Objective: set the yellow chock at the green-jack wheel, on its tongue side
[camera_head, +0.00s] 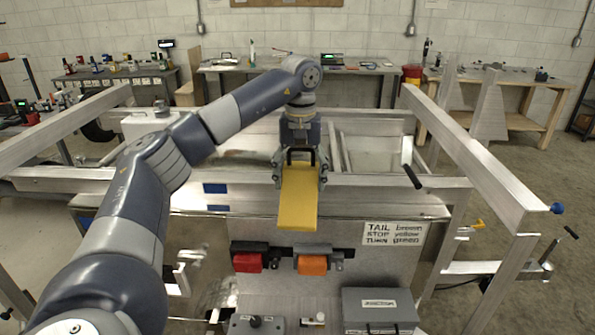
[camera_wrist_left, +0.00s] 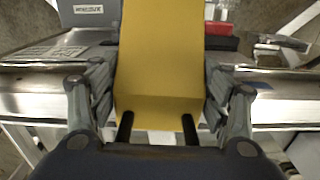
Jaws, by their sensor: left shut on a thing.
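The yellow chock (camera_head: 298,200) hangs from my left gripper (camera_head: 300,170), which is shut on its dark handle. It is held in front of the trailer frame, above the red and orange lamps. In the left wrist view the chock (camera_wrist_left: 160,60) fills the middle between the two fingers of the gripper (camera_wrist_left: 160,118). The aluminium trailer frame (camera_head: 390,181) spans the view. A wheel (camera_head: 97,131) shows in part at the left, behind a rail; I cannot tell whether it is the green-jack wheel. No green jack can be made out. My right gripper is not in view.
A red lamp (camera_head: 248,262) and an orange lamp (camera_head: 312,264) sit below the chock. A grey junction box (camera_head: 380,308) is at lower right, under a sign (camera_head: 393,233). Trailer rails rise at both sides. Workbenches stand along the back wall. Open floor (camera_head: 545,225) lies at right.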

